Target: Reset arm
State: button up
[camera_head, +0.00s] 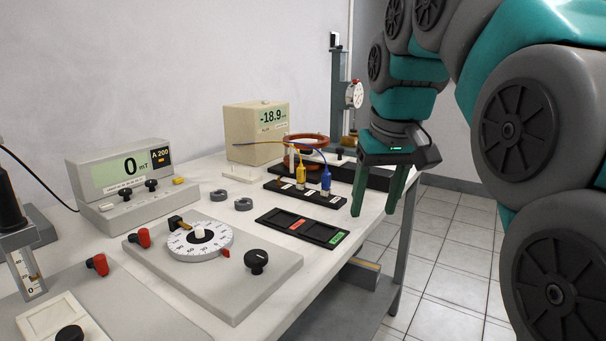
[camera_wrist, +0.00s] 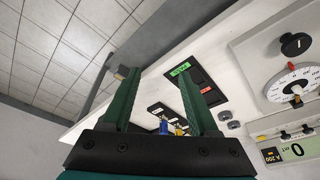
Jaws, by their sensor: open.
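My gripper (camera_head: 372,208) has two green fingers, spread apart with nothing between them. In the head view it hangs from my teal and grey arm near the table's right edge, right of the black tray with red and green labels (camera_head: 268,223). In the wrist view my gripper (camera_wrist: 155,78) shows its fingers over the table edge, and the tray's green label (camera_wrist: 180,69) lies close to one fingertip. Whether a finger touches anything cannot be told, but both look clear of the table.
A black strip with yellow and blue plugs (camera_head: 305,194) and a copper coil (camera_head: 305,142) stand left of my gripper. A dial plate (camera_head: 270,286), a meter reading 0 mT (camera_head: 118,176) and a beige meter reading -18.9 (camera_head: 250,145) occupy the table. The tiled floor (camera_head: 455,240) at right is clear.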

jog(key=s+d+f+m+g, duration=0.1)
jog(key=s+f+g, duration=0.1)
jog(key=s+f, duration=1.2)
jog(key=s+d+f+g, duration=0.2)
jog(key=s+f, duration=1.2)
jog(key=f, duration=0.1)
jog(key=shift+d+m+g+h, duration=0.25)
jog(key=shift+m+g+h, duration=0.05)
jog(key=shift+m+g, duration=0.1)
jog(key=shift+w, duration=0.1)
jog(key=shift+c, duration=0.7)
jog(key=shift+a, duration=0.15)
